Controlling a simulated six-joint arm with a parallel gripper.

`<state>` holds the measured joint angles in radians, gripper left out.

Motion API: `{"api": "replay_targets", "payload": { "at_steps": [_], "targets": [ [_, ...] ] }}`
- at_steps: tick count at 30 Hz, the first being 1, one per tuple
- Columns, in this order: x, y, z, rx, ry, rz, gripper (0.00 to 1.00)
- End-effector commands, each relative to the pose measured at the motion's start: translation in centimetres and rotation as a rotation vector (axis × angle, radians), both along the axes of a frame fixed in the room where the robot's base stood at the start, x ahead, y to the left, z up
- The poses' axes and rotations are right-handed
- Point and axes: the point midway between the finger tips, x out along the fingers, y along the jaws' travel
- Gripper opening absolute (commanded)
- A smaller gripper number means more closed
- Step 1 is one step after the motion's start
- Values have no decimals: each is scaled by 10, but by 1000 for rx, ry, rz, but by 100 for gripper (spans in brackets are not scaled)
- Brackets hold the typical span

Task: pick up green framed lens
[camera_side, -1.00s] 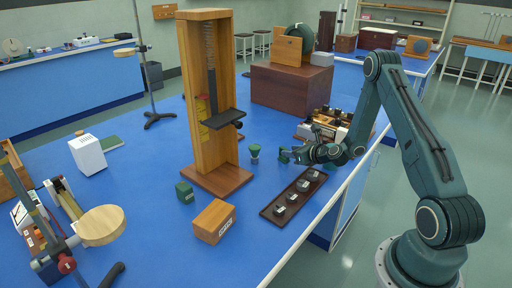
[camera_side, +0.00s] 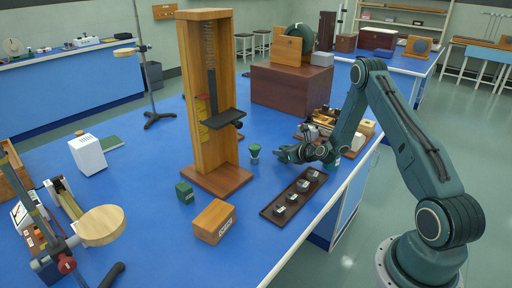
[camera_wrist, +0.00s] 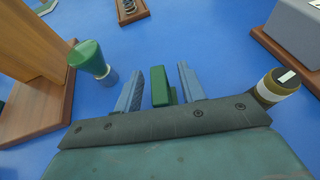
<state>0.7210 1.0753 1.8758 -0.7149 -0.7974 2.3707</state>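The green framed lens (camera_wrist: 161,87) shows in the wrist view as a narrow, upright green piece between the two fingers of my gripper (camera_wrist: 160,90). A blue gap shows on each side of it, so the fingers are open around it and apart from it. In the side view my gripper (camera_side: 285,155) is low over the blue table, and it largely hides the lens. No glass can be made out from these angles.
A green-topped piece (camera_wrist: 87,56) stands left of the fingers, beside the wooden stand (camera_side: 218,178). A dark tray (camera_side: 270,211) with several small weights lies nearby. A banded cylinder (camera_wrist: 276,86) and grey block (camera_wrist: 298,28) are at right.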

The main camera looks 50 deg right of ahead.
Motion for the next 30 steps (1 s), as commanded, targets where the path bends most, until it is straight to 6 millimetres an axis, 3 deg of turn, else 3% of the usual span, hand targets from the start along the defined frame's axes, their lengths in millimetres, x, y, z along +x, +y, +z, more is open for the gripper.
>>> {"api": "replay_targets", "payload": {
  "at_steps": [6,12,30],
  "targets": [
    [0,0,0,0,0,0,40],
    [0,0,0,0,0,0,1],
    [0,0,10,-3,-2,0,0]
  ]
}}
